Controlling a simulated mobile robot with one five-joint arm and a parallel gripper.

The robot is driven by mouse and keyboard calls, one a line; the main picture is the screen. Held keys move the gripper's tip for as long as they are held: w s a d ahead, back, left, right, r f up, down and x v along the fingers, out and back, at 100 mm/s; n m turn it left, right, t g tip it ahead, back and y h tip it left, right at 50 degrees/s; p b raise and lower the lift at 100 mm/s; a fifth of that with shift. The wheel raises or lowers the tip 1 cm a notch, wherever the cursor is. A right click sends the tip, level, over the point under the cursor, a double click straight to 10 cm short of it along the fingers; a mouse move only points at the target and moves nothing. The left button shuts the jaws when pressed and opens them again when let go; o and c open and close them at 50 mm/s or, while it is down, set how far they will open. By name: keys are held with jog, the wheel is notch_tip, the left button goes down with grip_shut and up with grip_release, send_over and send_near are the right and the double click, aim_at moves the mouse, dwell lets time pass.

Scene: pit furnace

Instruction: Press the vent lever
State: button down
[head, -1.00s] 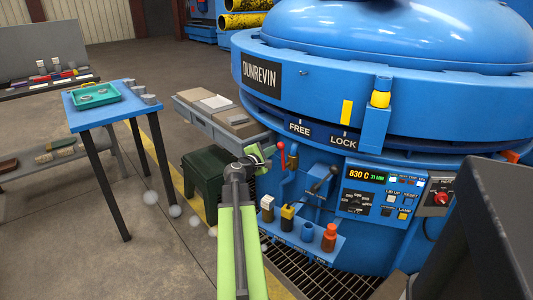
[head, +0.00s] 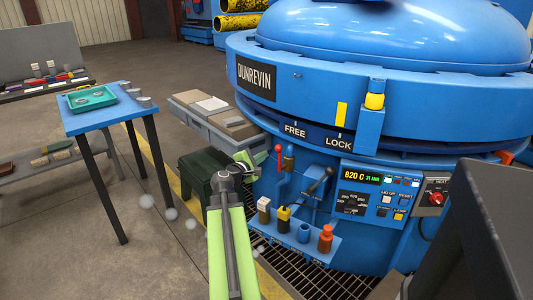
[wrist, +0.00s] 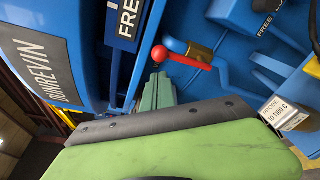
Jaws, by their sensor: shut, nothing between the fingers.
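A lever with a red ball knob (head: 278,149) stands at the left of the furnace's front panel, by a blue pipe with a brass-coloured fitting. I take it for the vent lever, though no label for it is readable. The wrist view shows its red knob (wrist: 159,54) and red arm running right to the brass fitting (wrist: 198,52). My gripper (head: 262,157) is just left of the lever in the head view. In the wrist view my gripper's green fingers (wrist: 158,92) are shut and empty, their tips close below the knob. Contact cannot be told.
A second, dark-handled lever (head: 318,186) stands to the right. Below it a blue shelf (head: 322,248) holds several small containers. The control panel (head: 375,190) is further right. A blue table (head: 103,119) with a green tray (head: 91,104) stands left. A dark green box (head: 203,174) is behind my arm.

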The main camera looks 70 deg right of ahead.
jog(key=a, duration=0.3)
jog(key=shift+w+r, duration=0.15)
jog(key=shift+w, duration=0.2)
